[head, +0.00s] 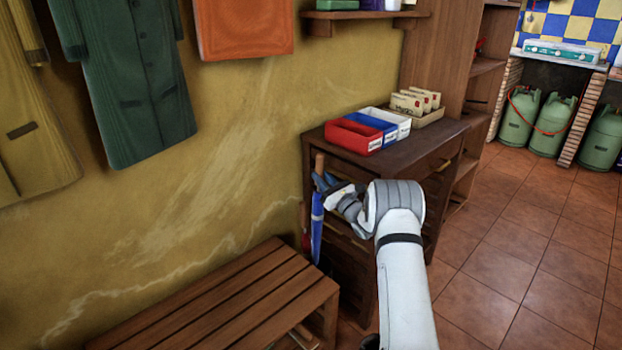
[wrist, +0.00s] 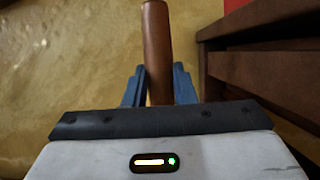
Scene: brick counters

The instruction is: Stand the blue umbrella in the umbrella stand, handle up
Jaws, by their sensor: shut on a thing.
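The blue umbrella (head: 316,228) hangs close to upright in the head view, in the gap between the bench and the cabinet. Its brown wooden handle points up, and this handle (wrist: 157,40) also shows in the wrist view. My gripper (head: 322,184) is shut on the umbrella near the handle, with a blue finger on each side of it. The umbrella's lower tip is hidden behind the bench. I cannot make out the umbrella stand in either view.
A slatted wooden bench (head: 225,305) stands left of the umbrella. A dark wooden cabinet (head: 425,152) with red, blue and white trays is close on the right. A narrow red thing (head: 305,243) is beside the umbrella against the yellow wall. Tiled floor (head: 510,250) is free on the right.

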